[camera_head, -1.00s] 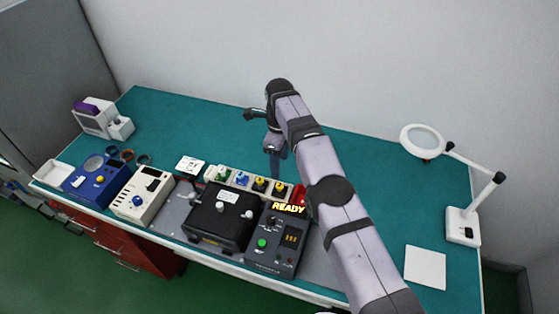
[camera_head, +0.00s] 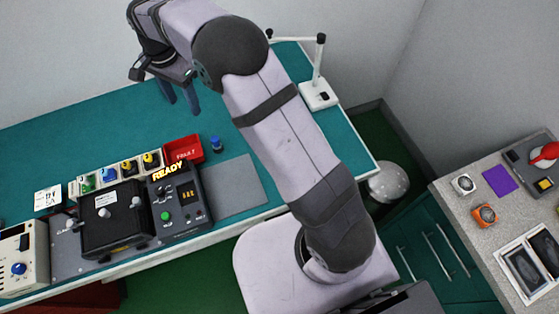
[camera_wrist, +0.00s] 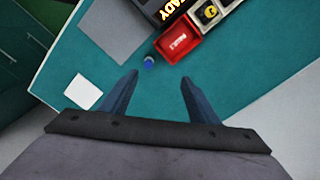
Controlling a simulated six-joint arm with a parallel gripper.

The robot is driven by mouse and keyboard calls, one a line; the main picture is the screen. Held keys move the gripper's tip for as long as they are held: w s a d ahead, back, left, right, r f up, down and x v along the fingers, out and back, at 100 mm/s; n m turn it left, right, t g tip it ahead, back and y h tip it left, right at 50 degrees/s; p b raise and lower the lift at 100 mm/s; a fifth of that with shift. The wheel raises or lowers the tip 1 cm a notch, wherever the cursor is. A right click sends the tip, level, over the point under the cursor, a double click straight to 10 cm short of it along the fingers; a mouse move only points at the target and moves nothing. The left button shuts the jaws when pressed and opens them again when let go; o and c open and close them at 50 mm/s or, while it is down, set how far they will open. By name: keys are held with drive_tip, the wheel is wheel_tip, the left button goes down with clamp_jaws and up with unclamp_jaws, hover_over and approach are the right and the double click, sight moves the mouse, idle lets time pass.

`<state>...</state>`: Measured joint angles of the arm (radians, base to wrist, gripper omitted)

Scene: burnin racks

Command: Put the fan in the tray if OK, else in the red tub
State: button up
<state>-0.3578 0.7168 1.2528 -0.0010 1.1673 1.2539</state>
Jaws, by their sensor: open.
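The red tub (camera_head: 183,150), labelled FAULT, stands on the teal bench beside the READY tester; it also shows in the wrist view (camera_wrist: 170,47). On the grey bench at right are two small square items with round centres, one pale (camera_head: 463,184) and one orange (camera_head: 486,215); they look like fans, but are too small to be sure. A white-rimmed tray (camera_head: 504,268) with two dark recesses lies near them. My gripper (camera_head: 181,106) is open and empty above the teal bench; its two parted fingers show in the wrist view (camera_wrist: 160,77).
A tester (camera_head: 182,200) with a lit READY sign and a black fixture (camera_head: 114,218) stand along the bench front. A small blue-capped item (camera_head: 215,143) stands beside the tub, near a bare grey mat (camera_head: 236,187). A red-topped device (camera_head: 545,155) is at far right.

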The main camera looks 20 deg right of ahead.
drive_tip(key=s+d+r+n, duration=0.1)
drive_tip(key=s+d+n, duration=0.4)
drive_tip(key=s+d, duration=0.55)
drive_tip(key=s+d+f+n, duration=0.1)
drive_tip(key=s+d+n, duration=0.1)
drive_tip(key=s, duration=0.6)
drive_tip(key=s+d+f+n, duration=0.2)
drive_tip(key=s+d+n, duration=0.1)
drive_tip(key=s+d, duration=0.2)
drive_tip(key=s, duration=0.2)
drive_tip(key=shift+s+d, duration=0.25)
drive_tip(key=shift+s, duration=0.15)
drive_tip(key=shift+f, duration=0.1)
wheel_tip(320, 180, down, 7)
drive_tip(key=b, duration=0.6)
drive_tip(key=shift+b, duration=0.4)
drive_tip(key=shift+r, duration=0.2)
